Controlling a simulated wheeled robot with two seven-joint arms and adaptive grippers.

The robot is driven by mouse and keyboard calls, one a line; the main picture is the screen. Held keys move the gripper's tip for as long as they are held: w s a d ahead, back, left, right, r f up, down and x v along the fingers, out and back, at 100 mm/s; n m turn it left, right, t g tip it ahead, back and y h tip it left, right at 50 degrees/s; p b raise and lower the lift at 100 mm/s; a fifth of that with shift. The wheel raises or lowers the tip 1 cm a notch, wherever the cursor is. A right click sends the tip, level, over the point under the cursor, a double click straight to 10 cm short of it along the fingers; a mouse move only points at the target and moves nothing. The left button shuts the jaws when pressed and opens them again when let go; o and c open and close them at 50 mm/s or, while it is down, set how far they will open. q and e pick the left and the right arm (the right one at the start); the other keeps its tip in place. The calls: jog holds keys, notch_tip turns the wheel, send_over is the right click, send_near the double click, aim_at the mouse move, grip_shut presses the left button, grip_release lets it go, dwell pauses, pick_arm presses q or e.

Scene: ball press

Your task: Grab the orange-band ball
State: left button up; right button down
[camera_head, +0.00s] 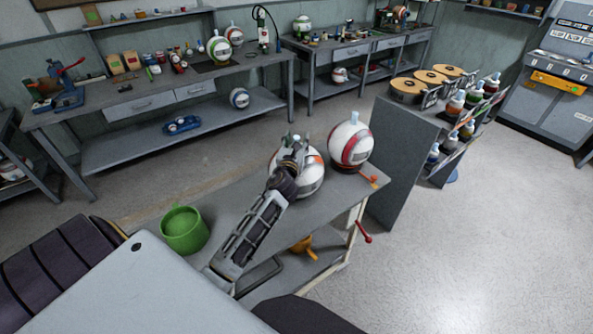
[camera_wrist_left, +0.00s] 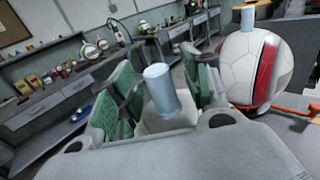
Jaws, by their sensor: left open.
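The orange-band ball (camera_head: 314,182) is white with an orange patch and sits on the grey cart. My left gripper (camera_head: 297,142) is over its top and hides part of it. In the left wrist view, the open green-padded fingers of the left gripper (camera_wrist_left: 160,95) stand on both sides of a light blue cylindrical knob (camera_wrist_left: 162,88). The pale top of the ball (camera_wrist_left: 168,122) shows just under the knob. My right gripper is not in view.
A red-band ball (camera_head: 350,146) with a blue knob stands close by on the right; it also shows in the left wrist view (camera_wrist_left: 238,68). A green bucket (camera_head: 185,230) stands on the cart's left end. A grey cabinet (camera_head: 402,160) stands right of the cart (camera_head: 225,205).

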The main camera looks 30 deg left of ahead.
pick_arm(q)
jog(key=shift+w, duration=0.1)
dwell(0.4)
grip_shut()
dwell(0.3)
